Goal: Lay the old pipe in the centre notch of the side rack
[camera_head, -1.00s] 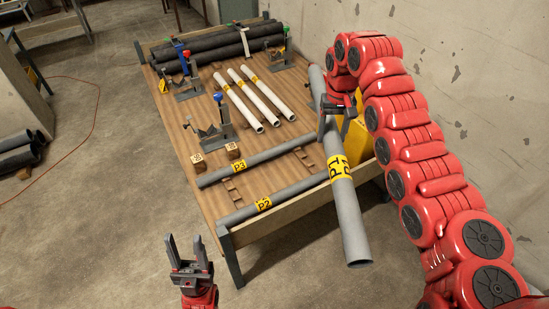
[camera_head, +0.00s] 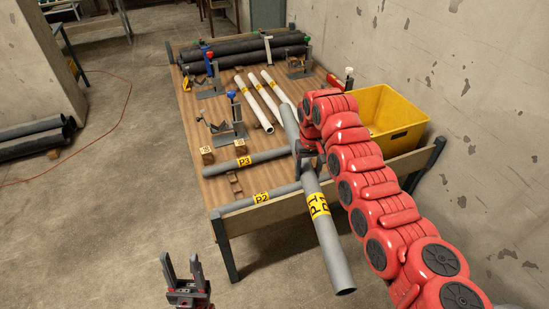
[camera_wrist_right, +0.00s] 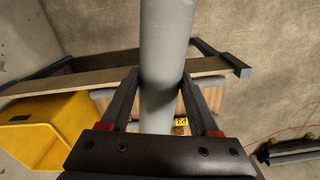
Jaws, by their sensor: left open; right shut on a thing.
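The old grey pipe (camera_head: 331,247), with a yellow P1 label, is in my right gripper (camera_head: 309,158). The jaws are closed around it, also in the right wrist view (camera_wrist_right: 160,95). The pipe slants across the table's front edge, its near end out in front. Below and left is the side rack, whose notched wooden strip (camera_head: 235,184) shows between pipe P3 (camera_head: 222,167) and pipe P2 (camera_head: 240,201). The centre notch lies between these two pipes; the rack's right part is hidden by the pipe and arm. My left gripper (camera_head: 182,268) is open and empty, in front of the table.
A yellow bin (camera_head: 393,116) stands at the table's right. Clamp stands (camera_head: 228,128), white pipes (camera_head: 262,100) and dark pipes (camera_head: 240,55) occupy the back. Two wooden blocks (camera_head: 208,155) sit near P3. The wall is close on the right; the left floor is mostly open.

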